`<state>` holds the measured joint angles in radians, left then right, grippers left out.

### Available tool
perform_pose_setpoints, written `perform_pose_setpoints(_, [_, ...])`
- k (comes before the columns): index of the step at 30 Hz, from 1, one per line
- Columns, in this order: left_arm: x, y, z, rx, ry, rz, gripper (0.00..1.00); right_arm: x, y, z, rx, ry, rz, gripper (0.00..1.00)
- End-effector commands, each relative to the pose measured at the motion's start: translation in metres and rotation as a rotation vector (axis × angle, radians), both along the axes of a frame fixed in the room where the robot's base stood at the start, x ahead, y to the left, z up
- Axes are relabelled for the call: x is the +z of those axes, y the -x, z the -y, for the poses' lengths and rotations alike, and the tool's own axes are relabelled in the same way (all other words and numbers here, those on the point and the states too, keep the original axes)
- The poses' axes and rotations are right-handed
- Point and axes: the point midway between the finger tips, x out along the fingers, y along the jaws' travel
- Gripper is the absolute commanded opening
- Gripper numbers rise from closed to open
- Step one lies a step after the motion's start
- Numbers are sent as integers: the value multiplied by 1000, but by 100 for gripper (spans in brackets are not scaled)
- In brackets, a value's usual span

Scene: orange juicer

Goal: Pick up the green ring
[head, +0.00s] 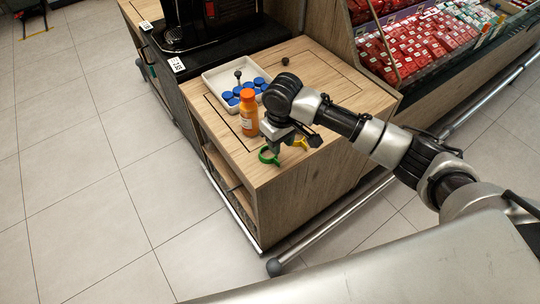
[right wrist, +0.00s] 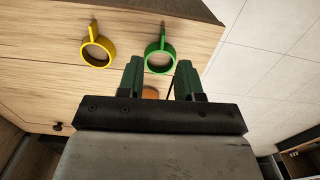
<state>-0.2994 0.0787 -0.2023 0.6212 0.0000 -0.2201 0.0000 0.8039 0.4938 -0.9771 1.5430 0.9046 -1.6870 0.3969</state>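The green ring (head: 264,157) lies near the front edge of the wooden counter in the head view, partly hidden by my right gripper (head: 282,140). In the right wrist view the green ring (right wrist: 162,45) has a short handle pointing up and sits just beyond the fingertips, roughly in line with the gap. My right gripper (right wrist: 158,72) is open, with its two fingers apart and no ring between them. Whether the fingertips touch the ring is unclear. My left gripper is in neither view.
A yellow ring (right wrist: 97,42) lies left of the green one. An orange bottle (head: 248,118) stands close to my right gripper. Behind it is a white tray (head: 208,78) with several blue caps. A black machine (head: 208,25) stands at the back, and red packages (head: 425,50) fill a display.

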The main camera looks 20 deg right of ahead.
Motion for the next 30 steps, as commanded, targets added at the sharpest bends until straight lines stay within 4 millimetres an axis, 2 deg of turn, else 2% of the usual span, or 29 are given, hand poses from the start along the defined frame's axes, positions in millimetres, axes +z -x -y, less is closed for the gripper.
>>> perform_pose_setpoints(3, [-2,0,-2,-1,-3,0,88,-18,0,-1,-1,-1,-1,35])
perform_pose_setpoints(10, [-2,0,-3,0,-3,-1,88,-36,1,-1,0,0,0,35])
perform_pose_setpoints(18, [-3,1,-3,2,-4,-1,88,-74,4,-3,0,0,1,35])
perform_pose_setpoints(27, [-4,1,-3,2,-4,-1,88,-79,4,-4,1,-1,3,35])
perform_pose_setpoints(30, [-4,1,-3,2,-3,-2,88,-79,4,-4,1,-1,3,21])
